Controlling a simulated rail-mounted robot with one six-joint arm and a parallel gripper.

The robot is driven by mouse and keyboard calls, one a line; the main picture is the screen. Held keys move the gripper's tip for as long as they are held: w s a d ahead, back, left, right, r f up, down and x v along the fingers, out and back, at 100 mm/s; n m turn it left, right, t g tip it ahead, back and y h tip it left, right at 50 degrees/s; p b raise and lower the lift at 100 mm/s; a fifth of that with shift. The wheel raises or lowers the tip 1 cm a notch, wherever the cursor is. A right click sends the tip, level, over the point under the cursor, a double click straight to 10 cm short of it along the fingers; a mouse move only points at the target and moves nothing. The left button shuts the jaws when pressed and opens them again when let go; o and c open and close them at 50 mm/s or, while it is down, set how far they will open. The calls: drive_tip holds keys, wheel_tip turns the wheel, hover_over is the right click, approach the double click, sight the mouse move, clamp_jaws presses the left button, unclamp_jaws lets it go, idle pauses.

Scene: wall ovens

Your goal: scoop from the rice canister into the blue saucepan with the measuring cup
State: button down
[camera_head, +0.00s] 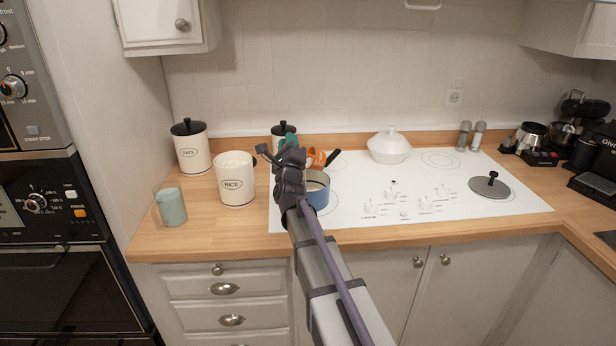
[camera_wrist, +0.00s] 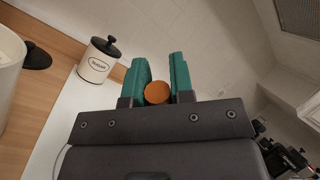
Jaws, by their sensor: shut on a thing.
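The white rice canister (camera_head: 236,187) stands lidless on the wooden counter, filled with pale contents near its rim. The blue saucepan (camera_head: 318,194) sits at the hob's left front, partly hidden by my arm; its dark handle (camera_head: 333,157) points back and right. Pale contents show inside it. My gripper (camera_head: 288,141) is above and behind the saucepan. In the wrist view its green fingers (camera_wrist: 160,82) are shut on an orange piece (camera_wrist: 157,93), seen end-on. Orange parts, likely the measuring cup (camera_head: 317,157), show beside the gripper in the head view. The cup's bowl and contents cannot be made out.
A sugar canister (camera_wrist: 97,61) stands behind the gripper. A black lid (camera_wrist: 37,56) lies on the counter. A lidded canister (camera_head: 190,150) and a pale teal cup (camera_head: 171,207) stand at left. A white lidded pot (camera_head: 389,147) and grey lid (camera_head: 489,187) occupy the hob.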

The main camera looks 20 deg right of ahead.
drive_tip(key=shift+w+a+f+n+t+y+b, duration=0.1)
drive_tip(key=shift+a+f+n+t+y+b, duration=0.15)
drive_tip(key=shift+n, duration=0.3)
drive_tip(key=shift+a+f+n+t+y+b, duration=0.15)
drive_tip(key=shift+a+n+y+b, duration=0.2)
drive_tip(key=shift+n, duration=0.2)
idle(0.9)
drive_tip(key=shift+w+a+f+n+t+y+b, duration=0.15)
drive_tip(key=shift+a+f+n+y+b, duration=0.45)
drive_tip(key=shift+n, duration=0.65)
drive_tip(key=shift+a+f+n+t+y+b, duration=0.25)
drive_tip(key=shift+f+n+y+b, duration=0.35)
drive_tip(key=shift+n+y, duration=0.5)
drive_tip(key=shift+w+a+f+n+t+y+b, duration=0.1)
drive_tip(key=shift+a+f+n+y+b, duration=0.45)
drive_tip(key=shift+n, duration=0.8)
idle(2.3)
